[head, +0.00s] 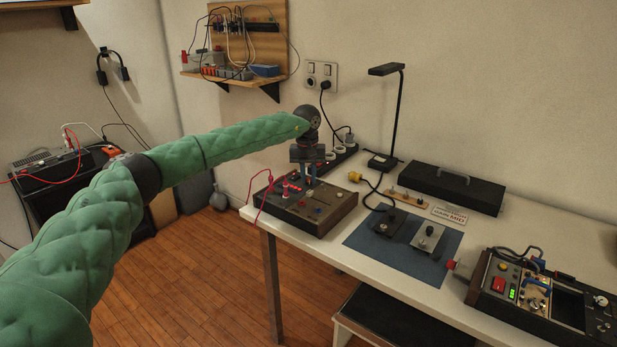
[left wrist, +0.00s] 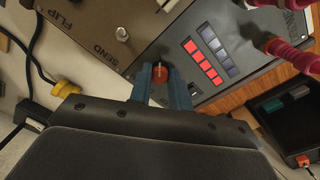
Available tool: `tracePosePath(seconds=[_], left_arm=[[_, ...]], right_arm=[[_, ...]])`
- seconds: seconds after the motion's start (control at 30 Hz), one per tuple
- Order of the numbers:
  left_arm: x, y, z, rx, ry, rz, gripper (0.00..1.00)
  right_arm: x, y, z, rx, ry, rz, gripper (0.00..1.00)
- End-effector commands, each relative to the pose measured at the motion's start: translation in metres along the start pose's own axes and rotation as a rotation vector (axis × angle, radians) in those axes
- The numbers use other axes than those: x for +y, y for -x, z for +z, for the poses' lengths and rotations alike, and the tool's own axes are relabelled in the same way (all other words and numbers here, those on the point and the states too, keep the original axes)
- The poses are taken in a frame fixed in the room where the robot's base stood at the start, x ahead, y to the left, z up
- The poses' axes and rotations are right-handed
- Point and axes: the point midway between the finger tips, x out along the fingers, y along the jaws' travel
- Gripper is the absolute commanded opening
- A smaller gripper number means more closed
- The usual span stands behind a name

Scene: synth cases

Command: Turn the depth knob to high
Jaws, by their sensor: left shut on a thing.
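A dark panel box with wooden sides (head: 325,219) stands at the left end of the white table. My left gripper (head: 310,178) points down over its top. In the left wrist view a small red-orange knob with a pale pointer mark (left wrist: 160,72) sits between the two blue fingers of my left gripper (left wrist: 160,84), which are shut on it. No "depth" or "high" marking is readable; the fingers and gripper body hide part of the panel around the knob. My right gripper is not in view.
The panel also carries a row of red and grey buttons (left wrist: 207,55), a metal toggle (left wrist: 122,34) and pink-red plugs (left wrist: 286,52). A blue mat (head: 365,235) with two small pedals lies to the right. A black case (head: 455,187) stands behind; another console (head: 540,290) is at far right.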

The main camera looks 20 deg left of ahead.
Motion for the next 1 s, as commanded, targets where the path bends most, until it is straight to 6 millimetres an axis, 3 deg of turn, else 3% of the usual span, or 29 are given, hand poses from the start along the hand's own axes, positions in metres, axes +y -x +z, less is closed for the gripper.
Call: tracePosePath(seconds=[0.53, 0.57, 0.63, 1.0], left_arm=[[-0.0004, 0.0028, -0.0015, 0.004, -0.021, 0.002, 0.0], [-0.0004, 0.0027, -0.0015, 0.004, -0.021, 0.002, 0.25], [-0.0004, 0.0025, -0.0013, 0.003, -0.021, 0.002, 0.39], [-0.0001, 0.0028, -0.0005, 0.001, -0.021, 0.0, 0.41]], right_arm=[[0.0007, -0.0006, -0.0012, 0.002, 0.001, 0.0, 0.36], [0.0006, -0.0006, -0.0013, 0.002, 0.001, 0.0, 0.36], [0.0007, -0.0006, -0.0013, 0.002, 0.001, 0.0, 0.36], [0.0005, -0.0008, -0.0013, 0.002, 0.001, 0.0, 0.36]])
